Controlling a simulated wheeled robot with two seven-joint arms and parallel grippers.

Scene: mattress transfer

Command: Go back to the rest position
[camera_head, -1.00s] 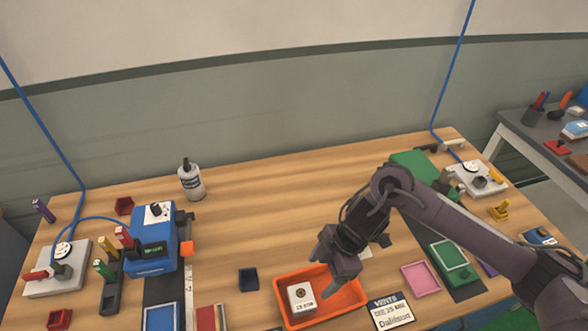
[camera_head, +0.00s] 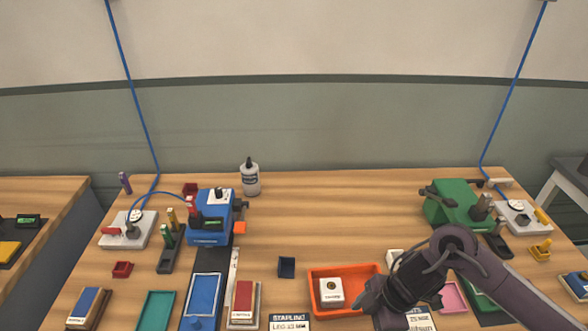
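My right arm comes in from the lower right, and my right gripper (camera_head: 368,298) is over the right part of the orange tray (camera_head: 345,270). Its fingers are small and dark here, and I cannot tell whether they are open or shut. A white block (camera_head: 331,292) with a dark round mark lies in the left part of the tray, apart from the gripper. My arm hides part of the tray's right end and some things behind it. My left gripper is not in view.
A blue machine (camera_head: 209,217) stands at left and a green machine (camera_head: 458,205) at right, each near a hanging blue cable. A white bottle (camera_head: 250,180) stands at the back. The table's back middle is clear.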

